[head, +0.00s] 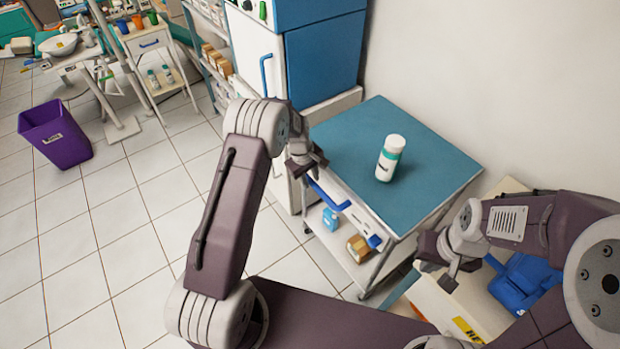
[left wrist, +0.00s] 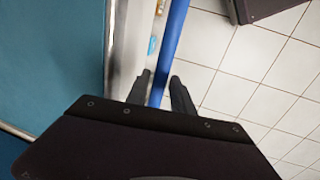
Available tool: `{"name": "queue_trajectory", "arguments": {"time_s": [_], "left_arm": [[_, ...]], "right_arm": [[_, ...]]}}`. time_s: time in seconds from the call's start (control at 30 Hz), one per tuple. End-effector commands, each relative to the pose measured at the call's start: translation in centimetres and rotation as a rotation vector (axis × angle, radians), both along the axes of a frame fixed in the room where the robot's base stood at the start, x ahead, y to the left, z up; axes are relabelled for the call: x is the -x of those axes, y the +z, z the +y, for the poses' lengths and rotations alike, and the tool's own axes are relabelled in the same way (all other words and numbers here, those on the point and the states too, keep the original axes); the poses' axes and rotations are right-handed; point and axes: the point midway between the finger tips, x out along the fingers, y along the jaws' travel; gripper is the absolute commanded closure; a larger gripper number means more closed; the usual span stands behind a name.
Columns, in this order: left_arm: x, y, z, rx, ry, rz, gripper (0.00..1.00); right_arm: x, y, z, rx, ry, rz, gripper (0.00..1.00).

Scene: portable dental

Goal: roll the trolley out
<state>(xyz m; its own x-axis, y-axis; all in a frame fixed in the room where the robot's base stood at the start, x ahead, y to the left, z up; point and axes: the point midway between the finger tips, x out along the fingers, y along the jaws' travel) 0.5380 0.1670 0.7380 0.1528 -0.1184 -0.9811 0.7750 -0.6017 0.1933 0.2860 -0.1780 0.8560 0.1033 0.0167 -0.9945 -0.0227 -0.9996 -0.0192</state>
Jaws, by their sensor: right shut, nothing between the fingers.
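The trolley has a teal top (head: 405,165), white sides and a blue bar handle (head: 328,194) on its front. A white bottle with a teal band (head: 390,158) stands upright on the top. My left gripper (head: 310,170) is at the handle's upper end. In the left wrist view, the fingers of my left gripper (left wrist: 161,78) are open, one on each side of the blue handle (left wrist: 172,40), with small gaps showing. My right gripper (head: 450,283) is shut and empty, to the right of the trolley, above a cream unit.
The trolley's lower shelf (head: 340,240) holds a blue item and a brown box. A blue and white cabinet (head: 290,50) stands behind it, and the wall is to the right. The cream unit (head: 470,305) holds a blue object (head: 525,283). Tiled floor is open left, towards a purple bin (head: 55,135).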

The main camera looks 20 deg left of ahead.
Motion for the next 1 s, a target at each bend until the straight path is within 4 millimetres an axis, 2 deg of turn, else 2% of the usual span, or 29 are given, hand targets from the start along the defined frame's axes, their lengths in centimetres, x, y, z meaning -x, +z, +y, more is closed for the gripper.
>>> {"name": "queue_trajectory", "arguments": {"time_s": [0.03,0.07,0.1,1.0], "left_arm": [[0.01,0.01,0.01,0.000,0.000,0.000,0.89],[0.01,0.01,0.01,0.000,0.000,0.000,0.97],[0.01,0.02,0.01,0.000,0.000,0.000,1.00],[0.03,0.04,-0.01,0.001,0.000,0.001,1.00]], "right_arm": [[0.00,0.00,0.00,0.000,0.000,0.000,1.00],[0.00,0.00,0.00,0.000,0.000,0.000,1.00],[0.00,0.00,0.00,0.000,0.000,0.000,1.00],[0.00,0.00,0.00,0.000,0.000,0.000,1.00]]}}
